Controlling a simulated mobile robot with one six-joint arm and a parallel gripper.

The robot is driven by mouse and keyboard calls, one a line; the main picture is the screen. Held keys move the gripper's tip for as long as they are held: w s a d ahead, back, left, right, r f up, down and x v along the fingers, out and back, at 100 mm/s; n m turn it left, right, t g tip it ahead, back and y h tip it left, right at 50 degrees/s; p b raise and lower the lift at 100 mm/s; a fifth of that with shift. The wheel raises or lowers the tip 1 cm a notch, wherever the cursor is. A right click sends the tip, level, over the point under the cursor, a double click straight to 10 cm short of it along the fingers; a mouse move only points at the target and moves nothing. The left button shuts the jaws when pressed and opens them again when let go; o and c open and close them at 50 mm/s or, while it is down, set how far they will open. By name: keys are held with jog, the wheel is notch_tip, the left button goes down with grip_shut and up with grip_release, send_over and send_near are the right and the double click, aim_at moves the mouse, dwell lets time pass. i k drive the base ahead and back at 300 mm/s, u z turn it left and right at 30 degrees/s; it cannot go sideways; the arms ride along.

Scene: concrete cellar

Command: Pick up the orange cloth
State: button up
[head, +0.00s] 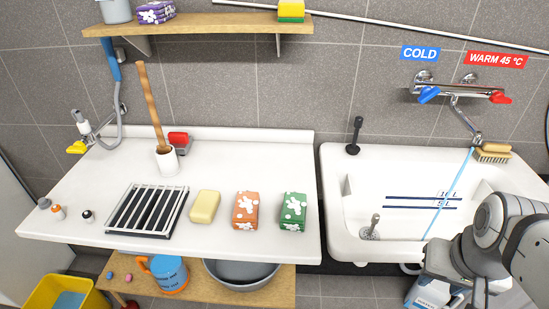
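The orange cloth (245,211), folded with a white splash pattern, lies on the white counter (260,165) near its front edge. It sits between a yellow block like soap or a sponge (204,206) and a similar folded green cloth (292,212), apart from both. My arm is at the lower right, in front of the sink and well to the right of the orange cloth. The end of my arm is low at the bottom edge, and I cannot make out the gripper's fingers clearly.
A black-slatted rack (147,211) and a white holder with a wooden-handled tool (166,161) stand left on the counter. The sink (336,225) has a light blue stream from its tap. A wooden shelf (205,27) hangs above; a lower shelf (262,294) holds a basin.

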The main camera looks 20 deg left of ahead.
aim_at(246, 209)
jog(key=u, duration=3.4)
jog(key=k, duration=0.75)
jog(key=z, duration=1.05)
jog(key=i, duration=0.7)
